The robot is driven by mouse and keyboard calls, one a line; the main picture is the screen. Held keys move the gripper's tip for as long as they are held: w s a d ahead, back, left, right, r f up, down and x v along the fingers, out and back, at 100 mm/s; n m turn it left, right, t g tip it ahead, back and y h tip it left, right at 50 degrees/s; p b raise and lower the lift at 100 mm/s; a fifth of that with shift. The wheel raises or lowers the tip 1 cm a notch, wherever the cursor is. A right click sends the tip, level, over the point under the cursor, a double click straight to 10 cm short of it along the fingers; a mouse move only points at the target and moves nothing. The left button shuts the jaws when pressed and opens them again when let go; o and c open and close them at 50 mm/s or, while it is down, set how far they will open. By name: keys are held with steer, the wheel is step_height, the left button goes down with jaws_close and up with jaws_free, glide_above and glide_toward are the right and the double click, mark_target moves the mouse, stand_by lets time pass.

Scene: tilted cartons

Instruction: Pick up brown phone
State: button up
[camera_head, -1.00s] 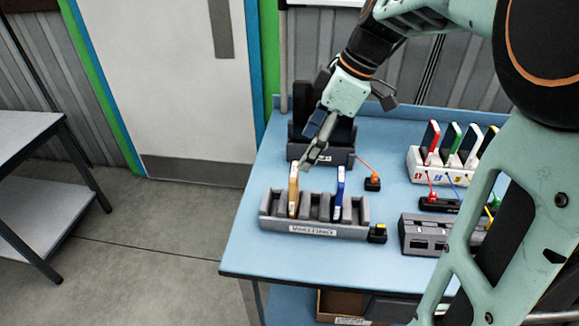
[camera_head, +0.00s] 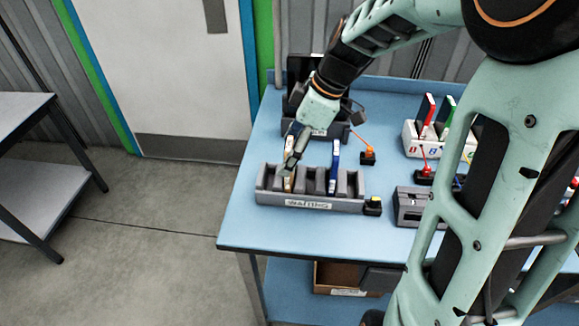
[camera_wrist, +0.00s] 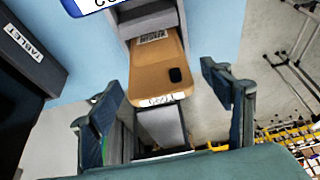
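The brown phone (camera_head: 288,182) stands upright in the left slot of a grey rack (camera_head: 345,204) labelled WAITING. In the wrist view the brown phone (camera_wrist: 150,72) shows its back, a dark camera patch and a white label along its near edge. My gripper (camera_head: 290,165) is over the phone's top and partly hides it. In the wrist view the gripper's (camera_wrist: 163,90) fingers are spread apart, one on each side of the phone, with gaps visible. Nothing is held.
A blue phone (camera_head: 335,160) stands in the same rack to the right. A dark tablet holder (camera_head: 325,130) is behind. A white rack (camera_head: 412,138) with coloured phones stands right. The blue tabletop (camera_head: 245,215) is clear at left.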

steer(key=c, duration=1.2)
steer(key=shift+r, duration=0.15)
steer(key=shift+c, duration=0.2)
step_height(320, 180, up, 10)
steer(key=shift+f, duration=0.1)
steer(key=shift+r+p, duration=0.55)
steer(key=shift+r, duration=0.2)
step_height(320, 180, up, 5)
steer(key=p, duration=0.3)
steer(key=shift+f, duration=0.1)
stand_by(0.4)
